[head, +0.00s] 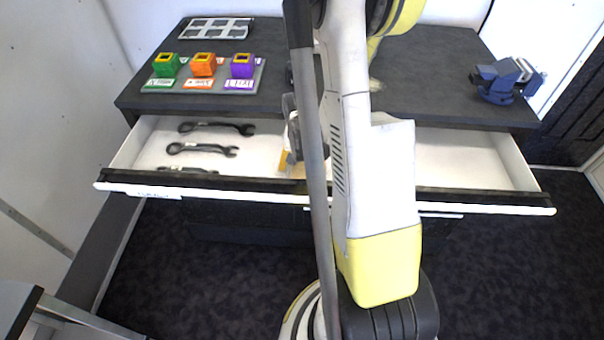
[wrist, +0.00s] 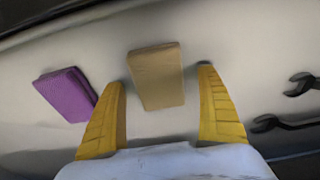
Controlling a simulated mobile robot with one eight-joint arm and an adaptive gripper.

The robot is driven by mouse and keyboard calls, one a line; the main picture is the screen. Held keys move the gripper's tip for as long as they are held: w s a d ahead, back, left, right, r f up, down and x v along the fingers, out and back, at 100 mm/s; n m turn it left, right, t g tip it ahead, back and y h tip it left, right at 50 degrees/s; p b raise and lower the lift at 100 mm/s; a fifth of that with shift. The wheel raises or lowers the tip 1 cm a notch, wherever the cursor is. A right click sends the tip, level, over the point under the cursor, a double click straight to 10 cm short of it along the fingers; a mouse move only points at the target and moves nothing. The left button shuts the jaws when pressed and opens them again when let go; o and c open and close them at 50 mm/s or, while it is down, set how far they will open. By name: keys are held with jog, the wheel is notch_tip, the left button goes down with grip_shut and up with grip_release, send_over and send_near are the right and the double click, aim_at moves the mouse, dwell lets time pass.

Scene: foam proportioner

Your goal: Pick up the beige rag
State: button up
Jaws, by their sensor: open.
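The beige rag (wrist: 157,78) is a folded, flat rectangle on the pale drawer floor in the wrist view. My gripper (wrist: 163,78) shows as two yellow fingers, spread apart and empty. The rag lies between and slightly beyond the fingertips, with a gap on each side. I cannot tell the height of the fingers above the drawer floor. In the head view my arm hides most of the rag's area, and part of my gripper (head: 288,160) shows over the open drawer.
A purple folded rag (wrist: 66,94) lies left of the left finger. Black wrenches (head: 202,149) lie in the left part of the drawer (head: 460,160); its right part looks clear. On the worktop are a tray of colored blocks (head: 203,66) and a blue vise (head: 502,80).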

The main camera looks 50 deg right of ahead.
aim_at(307, 164)
jog(key=shift+d+f, duration=0.1)
jog(key=shift+f, duration=0.35)
jog(key=shift+r, duration=0.15)
jog(key=c, duration=1.2)
jog(key=shift+c, duration=0.2)
jog(key=shift+r+p, duration=0.45)
jog(key=shift+r, duration=0.2)
jog(key=r, duration=0.1)
jog(key=r+p, duration=0.1)
jog(key=d+r+p, duration=0.1)
jog(key=r, duration=0.1)
jog(key=shift+s, duration=0.3)
jog(key=s+d+r+p, duration=0.3)
jog(key=s+d+r, duration=0.2)
jog(key=d, duration=0.4)
jog(key=shift+s+r, duration=0.15)
jog(key=shift+r, duration=0.2)
